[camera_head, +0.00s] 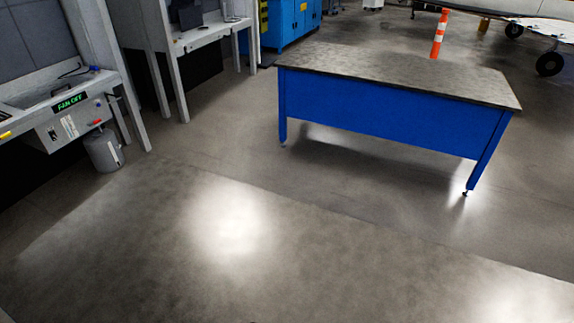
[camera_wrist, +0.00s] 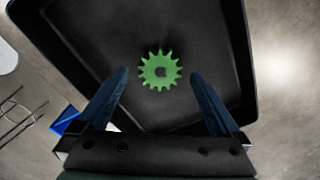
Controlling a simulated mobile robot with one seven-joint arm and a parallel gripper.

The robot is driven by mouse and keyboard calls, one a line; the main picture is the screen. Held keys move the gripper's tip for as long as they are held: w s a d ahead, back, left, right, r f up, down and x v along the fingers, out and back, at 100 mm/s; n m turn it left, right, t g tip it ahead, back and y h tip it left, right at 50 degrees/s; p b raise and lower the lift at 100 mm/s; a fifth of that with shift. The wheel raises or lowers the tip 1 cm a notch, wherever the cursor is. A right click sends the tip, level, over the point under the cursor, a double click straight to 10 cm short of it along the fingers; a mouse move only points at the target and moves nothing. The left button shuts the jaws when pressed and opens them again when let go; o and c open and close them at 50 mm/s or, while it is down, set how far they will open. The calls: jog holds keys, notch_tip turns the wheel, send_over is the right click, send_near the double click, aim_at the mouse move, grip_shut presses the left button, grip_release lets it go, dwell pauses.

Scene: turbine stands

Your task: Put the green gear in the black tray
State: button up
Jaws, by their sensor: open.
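The green gear (camera_wrist: 160,82) shows in the wrist view, flat and facing the camera, inside the outline of the black tray (camera_wrist: 246,60). It appears to lie on the tray's floor. My gripper (camera_wrist: 158,74) is open, with one blue finger on each side of the gear and visible gaps between gear and fingers. The gripper's body hides the near part of the tray. Gear, tray and gripper do not show in the head view.
In the wrist view, a wire-like object (camera_wrist: 20,115) and a pale rounded object (camera_wrist: 6,57) lie left of the tray. The head view shows a blue table (camera_head: 390,115) with a bare top, grey workstations (camera_head: 75,110) at left, and open floor in front.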

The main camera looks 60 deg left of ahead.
jog(key=shift+r+p, duration=2.35)
jog(key=shift+r, duration=0.15)
